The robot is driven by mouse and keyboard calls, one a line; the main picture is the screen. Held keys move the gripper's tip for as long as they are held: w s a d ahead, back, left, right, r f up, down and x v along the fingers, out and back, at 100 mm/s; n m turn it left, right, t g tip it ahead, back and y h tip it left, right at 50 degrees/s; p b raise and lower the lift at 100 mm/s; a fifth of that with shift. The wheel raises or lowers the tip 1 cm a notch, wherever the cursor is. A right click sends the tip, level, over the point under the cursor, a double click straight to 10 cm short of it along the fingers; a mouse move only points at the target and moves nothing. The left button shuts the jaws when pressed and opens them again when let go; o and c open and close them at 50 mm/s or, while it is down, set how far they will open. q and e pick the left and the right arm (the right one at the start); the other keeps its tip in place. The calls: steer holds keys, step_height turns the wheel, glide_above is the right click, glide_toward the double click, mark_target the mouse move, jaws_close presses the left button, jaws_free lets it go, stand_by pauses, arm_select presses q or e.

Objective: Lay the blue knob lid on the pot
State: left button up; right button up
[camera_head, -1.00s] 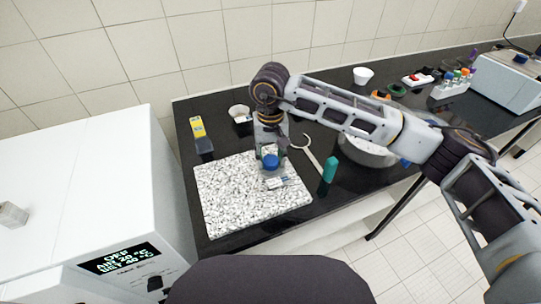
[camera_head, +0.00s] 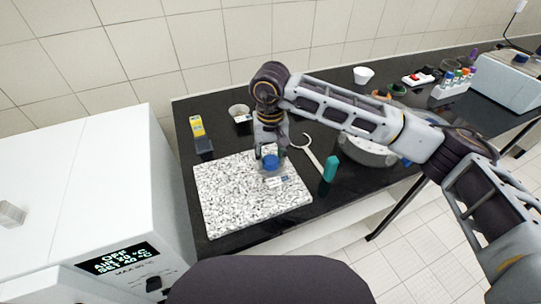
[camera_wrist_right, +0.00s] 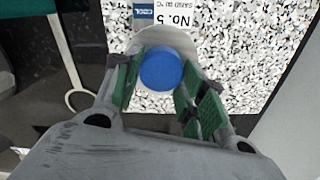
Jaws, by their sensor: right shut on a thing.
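The blue knob (camera_head: 271,162) of the lid is above the speckled slab, under my right gripper (camera_head: 272,155). In the right wrist view the blue knob (camera_wrist_right: 160,68) sits between the green finger pads of my right gripper (camera_wrist_right: 158,80), which is shut on it. A pale grey round part (camera_wrist_right: 192,42) shows beneath the knob. A white label reading "No.5" (camera_wrist_right: 165,14) lies just beyond it. I cannot tell whether that grey part is only the lid or also the pot, nor whether they touch. My left gripper is out of view.
The speckled slab (camera_head: 235,200) lies on the black bench. A teal object (camera_head: 330,168), a pale hooked tool (camera_head: 312,155) and a metal bowl (camera_head: 365,153) are to the right. A yellow-labelled item (camera_head: 198,128) and a small cup (camera_head: 238,111) stand behind. A white machine (camera_head: 90,190) is at left.

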steer(key=shift+f, duration=0.1)
stand_by(0.3)
steer(key=o, duration=1.1)
steer(key=shift+r+p, duration=0.7)
steer(key=shift+r, duration=2.8)
